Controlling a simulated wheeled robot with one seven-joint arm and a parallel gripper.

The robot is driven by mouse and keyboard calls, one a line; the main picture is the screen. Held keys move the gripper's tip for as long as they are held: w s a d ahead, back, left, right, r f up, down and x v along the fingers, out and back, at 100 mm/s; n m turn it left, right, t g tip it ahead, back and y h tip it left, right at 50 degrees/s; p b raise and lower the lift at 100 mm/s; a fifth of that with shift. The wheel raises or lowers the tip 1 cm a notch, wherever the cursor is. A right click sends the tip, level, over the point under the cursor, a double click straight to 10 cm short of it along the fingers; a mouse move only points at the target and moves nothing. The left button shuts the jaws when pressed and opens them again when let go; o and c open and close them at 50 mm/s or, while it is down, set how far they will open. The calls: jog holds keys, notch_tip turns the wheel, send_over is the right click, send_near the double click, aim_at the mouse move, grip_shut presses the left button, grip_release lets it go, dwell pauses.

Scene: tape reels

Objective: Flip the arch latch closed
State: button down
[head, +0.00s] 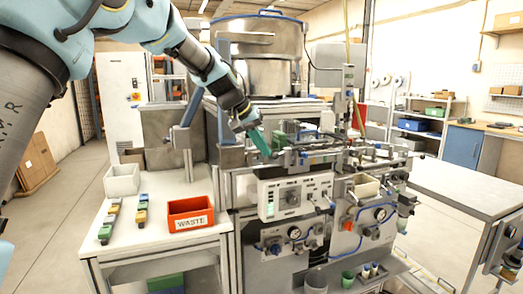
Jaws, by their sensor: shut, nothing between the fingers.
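My gripper (261,143) is at the end of the arm that reaches in from the upper left. Its teal fingers point down at the left end of the machine's top rail. The fingers look shut with nothing held between them. The machine (292,196) has a white control panel on its front and a metal track along its top. I cannot make out the arch latch for certain among the small parts on the track, and my gripper and wrist cover some of that area. I cannot tell whether the fingertips touch anything.
A white table (163,246) at left holds an orange WASTE bin (191,214), a white bin (122,180) and rows of small coloured parts. A large metal bowl (262,45) stands behind the machine. A yellow tube hangs right of my gripper. A bare metal table (468,186) stands at right.

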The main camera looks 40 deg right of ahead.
jog(key=s+n+t, duration=0.1)
jog(key=s+n, duration=0.1)
jog(key=shift+s+r+n+t, duration=0.1)
jog(key=shift+s+n+t, duration=0.15)
jog(key=shift+n+t, duration=0.05)
jog(key=s+n, duration=0.1)
jog(key=s+d+n+t+p, duration=0.1)
jog(key=s, duration=0.1)
jog(key=s+d+n+t+p, duration=0.1)
jog(key=n, duration=0.1)
jog(key=shift+s+y, duration=0.25)
jog(key=shift+y, duration=0.05)
jog(key=shift+w+d+p, duration=0.1)
jog(key=shift+w+p, duration=0.1)
jog(key=shift+p, duration=0.15)
